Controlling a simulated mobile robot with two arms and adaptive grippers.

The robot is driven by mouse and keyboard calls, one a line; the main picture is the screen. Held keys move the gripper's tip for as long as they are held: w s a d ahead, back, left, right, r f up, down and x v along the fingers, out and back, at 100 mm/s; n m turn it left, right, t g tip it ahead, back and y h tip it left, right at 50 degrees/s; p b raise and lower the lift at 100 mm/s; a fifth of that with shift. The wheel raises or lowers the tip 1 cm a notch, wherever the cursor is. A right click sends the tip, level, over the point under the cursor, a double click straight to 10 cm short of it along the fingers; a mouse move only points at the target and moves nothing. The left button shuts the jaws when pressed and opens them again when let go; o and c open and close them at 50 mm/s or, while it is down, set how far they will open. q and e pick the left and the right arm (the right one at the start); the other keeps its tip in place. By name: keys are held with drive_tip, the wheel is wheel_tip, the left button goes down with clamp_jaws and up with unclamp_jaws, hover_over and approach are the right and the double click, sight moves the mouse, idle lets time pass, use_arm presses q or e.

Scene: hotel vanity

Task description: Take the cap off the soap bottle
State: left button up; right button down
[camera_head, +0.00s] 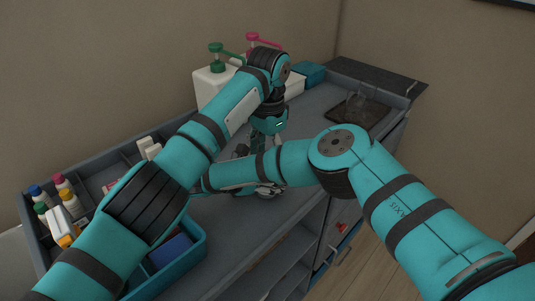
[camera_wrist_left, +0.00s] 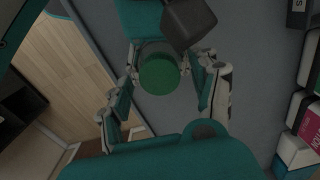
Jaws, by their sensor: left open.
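A round green cap (camera_wrist_left: 159,75) shows from above in the left wrist view, with a pale, see-through rim beside it. It seems to top the soap bottle, whose body I cannot make out. My left gripper (camera_wrist_left: 158,70) is open, its fingers on both sides of the cap with gaps to it. In the head view my left gripper (camera_head: 257,146) points down over the counter and largely hides this spot. My right arm reaches in from the right, and its gripper (camera_head: 266,190) is low near the same place. Its fingers are too hidden to judge.
A divided caddy (camera_head: 30,215) with small bottles is at left, beside a teal bin (camera_head: 200,250). A dark tray (camera_head: 358,111) lies at the right end.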

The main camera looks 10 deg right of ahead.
use_arm(q)
wheel_tip(320, 180, up, 4)
drive_tip(key=shift+f, duration=0.1)
drive_tip(key=shift+r, duration=0.4)
drive_tip(key=shift+c, duration=0.5)
drive_tip(key=m, duration=0.2)
drive_tip(key=r+m, duration=0.1)
drive_tip(key=m, duration=0.3)
drive_tip(key=shift+d+r+m, duration=0.15)
drive_tip(key=shift+r+m, duration=0.15)
drive_tip(key=shift+r, duration=0.05)
drive_tip(key=m, duration=0.1)
drive_tip(key=r+m, duration=0.1)
drive_tip(key=m, duration=0.3)
drive_tip(key=shift+r+m, duration=0.2)
drive_tip(key=shift+m, duration=0.2)
drive_tip(key=shift+f, duration=3.9)
